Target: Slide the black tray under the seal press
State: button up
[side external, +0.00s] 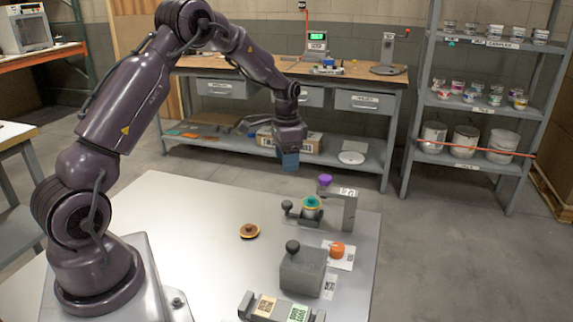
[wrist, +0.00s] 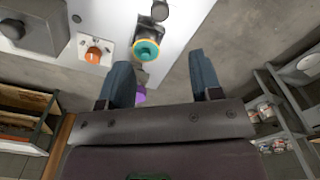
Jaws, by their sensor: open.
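The seal press (side external: 350,212) is a grey arch with a purple knob (side external: 325,180) on top, near the table's far right edge. The black tray (side external: 296,218) sits at the left of the press, with a dark knob (side external: 287,205) at its left end. It carries a round piece with a teal top and yellow ring (side external: 311,203), and also shows in the wrist view (wrist: 148,32). My gripper (side external: 289,162) hangs in the air above and beyond the tray, touching nothing. In the wrist view its blue fingers (wrist: 162,78) are apart and empty; the left one partly hides the purple knob.
A grey block with a black knob (side external: 303,270) stands nearer on the table, beside an orange piece (side external: 337,250) on a white card. The table's left part is clear. A workbench (side external: 345,82) and shelves stand behind.

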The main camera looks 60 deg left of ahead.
jog(key=shift+c, duration=0.4)
jog(key=s+a+n, duration=0.1)
jog(key=a, duration=0.1)
jog(key=s+a+f+n, duration=0.1)
jog(key=a, duration=0.1)
jog(key=s+a+f+n, duration=0.1)
jog(key=s+a, duration=0.1)
jog(key=shift+n+h, duration=0.3)
jog(key=shift+h, duration=0.1)
grip_shut()
jog(key=s+a+f+n+t+h, duration=0.1)
jog(key=s+a+n+h, duration=0.15)
jog(key=n, duration=0.85)
jog(key=f+n, duration=0.3)
jog(key=n, duration=0.1)
jog(key=w+d+f+n+t, duration=0.1)
jog(key=f+n, duration=0.2)
jog(key=n, duration=0.1)
jog(key=w+d+f+n, duration=0.1)
jog(key=f+n, duration=0.2)
jog(key=n, duration=0.1)
jog(key=shift+w+d+f, duration=0.15)
jog(key=shift+w+f, duration=0.05)
jog(key=shift+w, duration=0.05)
jog(key=shift+w+d+r, duration=0.15)
jog(key=shift+w+d, duration=0.55)
jog(key=shift+d, duration=0.35)
jog(key=shift+w+d, duration=0.4)
jog(key=shift+d, duration=0.15)
